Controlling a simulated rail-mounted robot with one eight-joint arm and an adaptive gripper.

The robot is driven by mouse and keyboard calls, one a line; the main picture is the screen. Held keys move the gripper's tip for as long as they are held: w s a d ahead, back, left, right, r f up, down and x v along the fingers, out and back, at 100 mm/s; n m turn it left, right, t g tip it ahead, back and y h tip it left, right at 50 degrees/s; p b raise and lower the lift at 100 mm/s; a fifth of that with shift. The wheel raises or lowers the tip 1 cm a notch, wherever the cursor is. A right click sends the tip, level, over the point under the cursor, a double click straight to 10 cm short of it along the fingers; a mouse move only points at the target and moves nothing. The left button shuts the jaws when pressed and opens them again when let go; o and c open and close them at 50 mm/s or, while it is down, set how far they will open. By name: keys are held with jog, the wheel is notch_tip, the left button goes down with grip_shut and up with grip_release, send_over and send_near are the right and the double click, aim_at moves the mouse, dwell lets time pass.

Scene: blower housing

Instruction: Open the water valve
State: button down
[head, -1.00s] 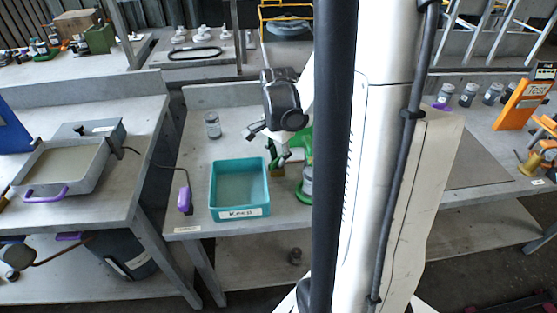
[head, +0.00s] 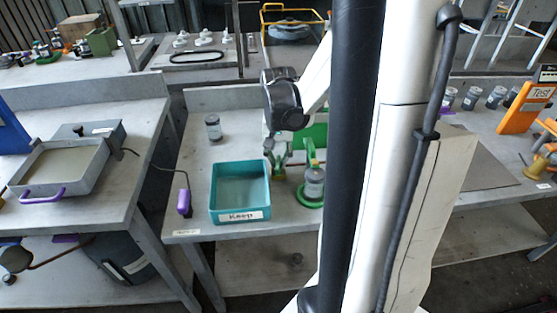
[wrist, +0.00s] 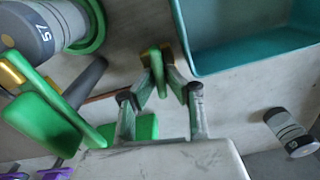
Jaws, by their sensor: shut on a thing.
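The water valve shows in the wrist view as an upright green lever (wrist: 157,72) with a small yellow-brass part beside it. My gripper (wrist: 165,78) is shut on this green lever, with one finger on each side. In the head view my gripper (head: 277,160) is low over the middle bench, just right of the teal bin. A small brass-coloured block (head: 279,174) shows right under it. The fingers and arm hide much of the valve, so its exact turn angle cannot be told.
A teal bin labelled "Keep" (head: 240,214) stands close left of my gripper. A grey canister on a green round stand (head: 313,186) is close right. Another grey canister (head: 213,127) stands at the back left.

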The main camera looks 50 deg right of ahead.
dwell(0.4)
jog(key=c, duration=1.8)
grip_release()
